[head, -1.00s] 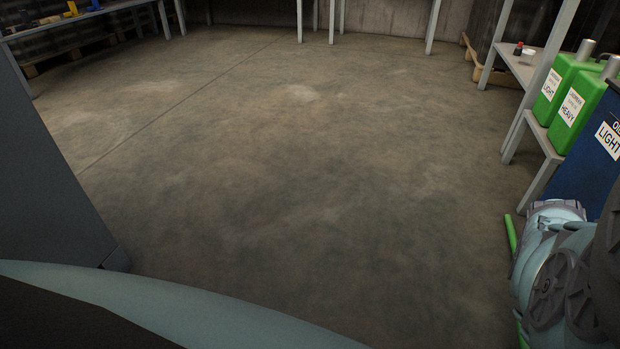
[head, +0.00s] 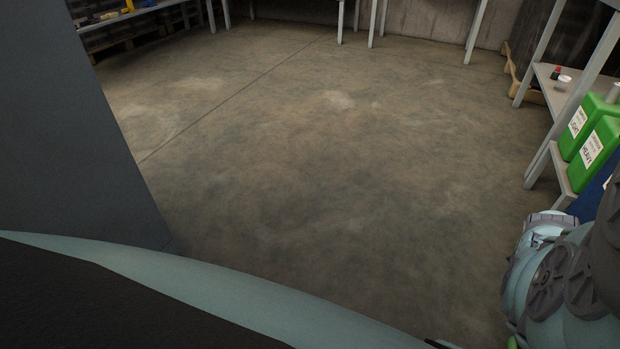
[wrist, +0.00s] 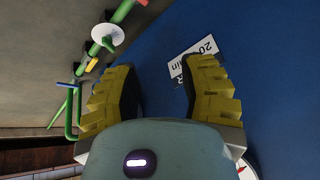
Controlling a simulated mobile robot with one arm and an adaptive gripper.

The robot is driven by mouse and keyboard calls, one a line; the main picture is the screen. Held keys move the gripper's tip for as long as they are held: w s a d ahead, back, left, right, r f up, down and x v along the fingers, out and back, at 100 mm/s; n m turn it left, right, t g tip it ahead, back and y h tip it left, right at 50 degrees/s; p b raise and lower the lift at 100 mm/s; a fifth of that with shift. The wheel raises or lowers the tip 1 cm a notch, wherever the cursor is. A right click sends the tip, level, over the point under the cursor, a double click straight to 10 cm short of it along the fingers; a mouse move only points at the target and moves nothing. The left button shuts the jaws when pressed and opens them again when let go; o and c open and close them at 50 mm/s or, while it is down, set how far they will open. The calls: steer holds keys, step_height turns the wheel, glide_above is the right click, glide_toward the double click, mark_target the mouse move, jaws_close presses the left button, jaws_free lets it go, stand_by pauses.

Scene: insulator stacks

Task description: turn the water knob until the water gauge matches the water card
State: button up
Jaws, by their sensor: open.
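My gripper (wrist: 164,75) is open and empty in the wrist view, its yellow ridged fingers apart in front of a dark blue surface (wrist: 265,80). A white card (wrist: 193,58) with partly readable text, "20" and "in", is on that surface, partly hidden by the right finger. Part of a round white dial with a red mark (wrist: 244,170) shows at the lower edge; its reading cannot be told. A green pipe (wrist: 128,12) with a white disc (wrist: 107,36) runs at the upper left. I cannot tell which part is the water knob. The head view does not show my gripper.
Green jugs labelled light and heavy (head: 598,155) stand on a low shelf at the right, above a bit of blue container. A grey panel (head: 70,130) fills the left. The concrete floor (head: 330,190) between is clear. Metal tables stand at the back.

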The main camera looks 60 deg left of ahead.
steer(key=shift+w+a+r+n+t+p, duration=0.3)
steer(key=shift+a+r+n+t+p, duration=0.15)
steer(key=shift+r, duration=0.25)
